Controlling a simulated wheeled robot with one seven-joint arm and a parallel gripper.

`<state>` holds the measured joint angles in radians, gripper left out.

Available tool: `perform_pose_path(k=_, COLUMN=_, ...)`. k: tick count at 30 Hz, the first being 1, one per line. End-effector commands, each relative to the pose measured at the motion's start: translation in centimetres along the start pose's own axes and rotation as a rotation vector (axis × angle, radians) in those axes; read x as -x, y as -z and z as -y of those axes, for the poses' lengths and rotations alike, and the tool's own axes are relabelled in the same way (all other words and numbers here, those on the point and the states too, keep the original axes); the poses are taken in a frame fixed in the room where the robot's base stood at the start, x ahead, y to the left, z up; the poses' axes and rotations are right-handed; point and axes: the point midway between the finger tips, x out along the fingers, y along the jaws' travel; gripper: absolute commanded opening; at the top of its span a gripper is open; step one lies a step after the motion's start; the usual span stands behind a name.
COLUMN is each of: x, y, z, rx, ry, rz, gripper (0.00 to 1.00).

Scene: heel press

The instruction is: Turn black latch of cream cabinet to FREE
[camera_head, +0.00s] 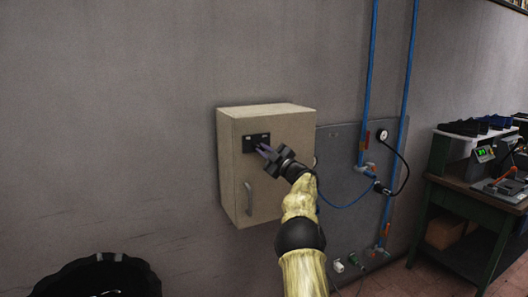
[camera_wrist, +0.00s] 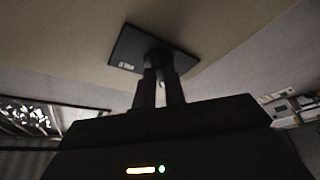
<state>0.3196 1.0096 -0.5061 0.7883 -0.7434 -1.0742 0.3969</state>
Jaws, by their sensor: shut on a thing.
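The cream cabinet (camera_head: 280,120) hangs on the grey wall. A black latch plate (camera_head: 250,143) sits high on its door, with small pale lettering too small to read. My gripper (camera_head: 263,150) reaches the plate from the lower right. In the wrist view the fingers of my gripper (camera_wrist: 160,85) are shut on the black latch (camera_wrist: 157,55), which stands out from the dark plate (camera_wrist: 125,50). The latch is mostly hidden by the fingers, and its exact angle cannot be told. The cabinet door looks closed.
A grey handle (camera_head: 248,198) is lower on the door. Right of the cabinet is a grey panel (camera_head: 345,150) with blue pipes (camera_head: 368,70), a gauge (camera_head: 382,135) and a hose. A green workbench (camera_head: 465,200) stands far right. A black bin (camera_head: 100,275) is at lower left.

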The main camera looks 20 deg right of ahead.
Motion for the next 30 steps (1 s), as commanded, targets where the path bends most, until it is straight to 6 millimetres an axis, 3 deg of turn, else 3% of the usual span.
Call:
perform_pose_path(k=1, x=0.0, y=0.0, z=0.1, rx=0.001, ry=0.001, rz=0.0, gripper=0.14)
perform_pose_path(k=4, x=0.0, y=0.0, z=0.1, rx=0.0, ry=0.001, rz=0.0, gripper=0.33)
perform_pose_path(k=17, x=0.5, y=-0.1, z=0.1, rx=-0.001, ry=-0.001, rz=0.002, gripper=0.34)
perform_pose_path(k=30, x=5.4, y=-0.2, z=0.1, rx=-0.001, ry=-0.002, rz=0.002, gripper=0.34)
